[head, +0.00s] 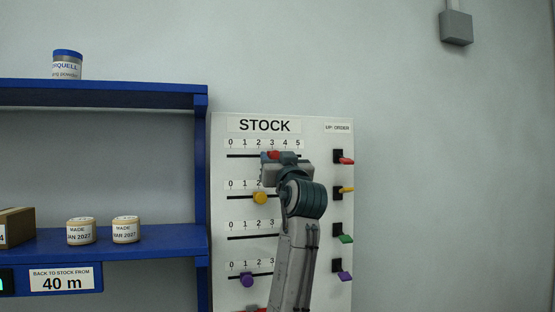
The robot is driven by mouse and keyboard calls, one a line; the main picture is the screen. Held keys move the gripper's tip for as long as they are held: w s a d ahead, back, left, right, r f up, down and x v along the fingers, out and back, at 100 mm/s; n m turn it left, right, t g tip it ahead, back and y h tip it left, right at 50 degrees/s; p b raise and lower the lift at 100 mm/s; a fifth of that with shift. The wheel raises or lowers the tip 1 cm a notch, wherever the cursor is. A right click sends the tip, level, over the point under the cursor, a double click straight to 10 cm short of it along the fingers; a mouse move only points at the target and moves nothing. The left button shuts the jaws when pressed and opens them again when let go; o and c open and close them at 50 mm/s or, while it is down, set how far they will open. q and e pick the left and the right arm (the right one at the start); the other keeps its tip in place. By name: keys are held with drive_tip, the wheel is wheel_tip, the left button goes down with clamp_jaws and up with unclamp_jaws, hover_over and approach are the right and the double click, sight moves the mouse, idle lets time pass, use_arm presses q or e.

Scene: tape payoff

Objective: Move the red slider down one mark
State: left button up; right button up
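The white STOCK board (222,215) hangs on the wall with several numbered horizontal tracks. The red slider (273,155) is on the top track, at about the mark 3, and only its upper part shows. My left gripper (272,167) is right at the red slider, just below and in front of it. Its fingers are mostly hidden by the wrist, so I cannot tell whether they are open or shut on the slider. My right gripper is not in view.
A yellow slider (260,198) and a purple slider (247,280) sit on lower tracks. Coloured levers, such as the red lever (345,160), line the board's right side. A blue shelf (150,243) with tubs stands to the left. Bare wall lies to the right.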

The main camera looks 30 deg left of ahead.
use_arm(q)
drive_tip(key=shift+d, duration=0.1)
clamp_jaws()
drive_tip(key=shift+s+a+b, duration=0.65)
drive_tip(key=shift+s+a, duration=0.5)
drive_tip(key=shift+s, duration=0.15)
drive_tip(key=shift+s+a, duration=0.15)
drive_tip(key=shift+s, duration=0.1)
drive_tip(key=shift+o, duration=0.5)
unclamp_jaws()
drive_tip(key=shift+w, duration=0.2)
drive_tip(key=shift+s, duration=0.1)
